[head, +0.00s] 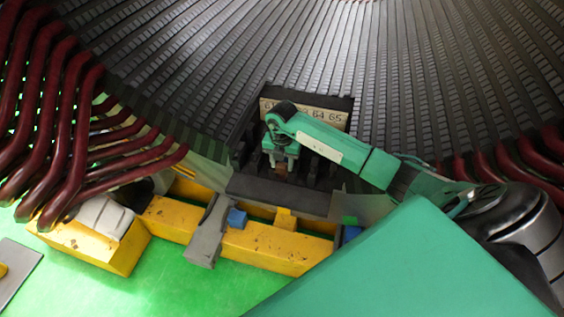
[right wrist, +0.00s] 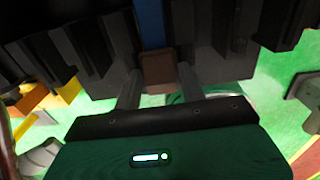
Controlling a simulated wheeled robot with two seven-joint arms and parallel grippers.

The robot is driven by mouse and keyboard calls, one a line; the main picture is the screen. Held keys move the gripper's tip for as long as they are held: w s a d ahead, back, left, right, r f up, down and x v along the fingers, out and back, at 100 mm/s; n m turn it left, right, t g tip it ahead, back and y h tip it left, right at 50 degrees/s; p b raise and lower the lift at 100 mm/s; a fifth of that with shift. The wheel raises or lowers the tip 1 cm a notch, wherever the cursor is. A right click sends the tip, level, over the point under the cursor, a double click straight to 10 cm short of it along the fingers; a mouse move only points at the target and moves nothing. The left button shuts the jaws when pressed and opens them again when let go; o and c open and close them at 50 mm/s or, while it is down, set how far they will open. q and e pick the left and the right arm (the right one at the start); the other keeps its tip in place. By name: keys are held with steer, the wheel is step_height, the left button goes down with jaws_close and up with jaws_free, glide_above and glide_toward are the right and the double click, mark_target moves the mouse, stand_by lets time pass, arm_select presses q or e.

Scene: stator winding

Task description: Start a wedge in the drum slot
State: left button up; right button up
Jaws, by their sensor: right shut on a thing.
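The drum (head: 360,60) is the large dark ribbed surface across the head view, with many narrow slots. A pale number plate (head: 325,117) on it shows 64 and 65. My right gripper (head: 281,160) is at the drum's lower edge, just below the plate. In the right wrist view, its two grey fingers close on the sides of a small brown block, which looks like the wedge (right wrist: 157,72). A blue strip (right wrist: 151,25) runs away beyond it between dark toothed blocks. Whether the wedge's tip is inside a slot cannot be told. My left gripper is not in view.
Dark red coil bars (head: 70,120) crowd the left, with more at the right edge (head: 515,170). A yellow beam (head: 270,250) with a grey clamp (head: 209,232) and blue blocks (head: 237,218) lies below the drum. Green floor (head: 170,285) is open at lower left.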

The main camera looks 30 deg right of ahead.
mark_target(282, 164)
steer(key=o, duration=1.1)
steer(key=shift+f, duration=0.1)
steer(key=shift+c, duration=0.2)
steer(key=shift+d, duration=0.1)
step_height(282, 164, up, 14)
